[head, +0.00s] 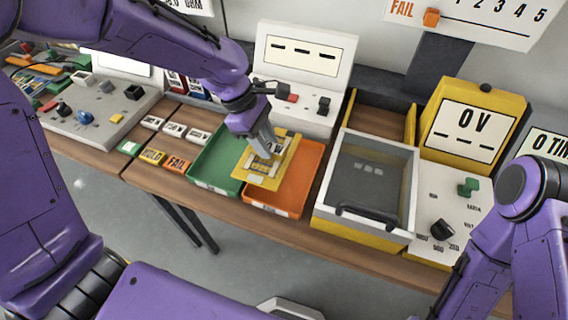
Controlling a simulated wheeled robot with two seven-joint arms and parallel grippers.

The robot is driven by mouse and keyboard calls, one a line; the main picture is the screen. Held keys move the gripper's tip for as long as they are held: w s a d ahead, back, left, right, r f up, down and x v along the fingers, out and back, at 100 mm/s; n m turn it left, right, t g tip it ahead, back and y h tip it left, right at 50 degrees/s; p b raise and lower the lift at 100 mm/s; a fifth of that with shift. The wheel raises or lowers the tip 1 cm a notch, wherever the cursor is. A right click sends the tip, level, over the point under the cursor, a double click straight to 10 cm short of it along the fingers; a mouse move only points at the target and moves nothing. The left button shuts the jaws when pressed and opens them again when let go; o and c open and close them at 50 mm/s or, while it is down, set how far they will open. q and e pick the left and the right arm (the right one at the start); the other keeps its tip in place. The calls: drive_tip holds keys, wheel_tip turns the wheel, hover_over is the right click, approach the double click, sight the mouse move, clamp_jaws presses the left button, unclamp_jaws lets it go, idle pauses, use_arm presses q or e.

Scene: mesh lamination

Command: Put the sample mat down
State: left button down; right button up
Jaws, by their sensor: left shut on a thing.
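The sample mat (258,179), a flat yellow piece with a paler patterned middle, shows at the centre of the head view. My left gripper (265,151) points down and is shut on the mat, hiding part of it. The mat overlaps the inner edges of a green tray (207,165) on the left and an orange tray (305,170) on the right. I cannot tell whether it touches them or hangs just above. My right arm enters at the lower right, but its gripper is out of view.
A white meter box (305,52) with a blank dashed display stands behind the trays. Labelled blocks, including an orange FAIL block (177,164), lie left of the green tray.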

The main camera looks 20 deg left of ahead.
sight(281, 152)
use_arm(q)
drive_tip(key=d+f, duration=0.1)
drive_tip(key=w+d+f, duration=0.1)
drive_tip(key=f, duration=0.1)
drive_tip(key=w+d+f, duration=0.1)
drive_tip(key=f, duration=0.1)
drive_tip(key=shift+w, duration=0.1)
drive_tip(key=x, duration=0.3)
drive_tip(key=shift+s+a+f, duration=0.15)
drive_tip(key=shift+s+f, duration=0.05)
drive_tip(key=shift+s, duration=0.1)
drive_tip(key=shift+w+f, duration=0.25)
drive_tip(key=shift+s+a, duration=0.1)
drive_tip(key=c, duration=0.8)
unclamp_jaws()
drive_tip(key=shift+f, duration=0.1)
drive_tip(key=v, duration=1.2)
drive_tip(key=shift+p, duration=0.3)
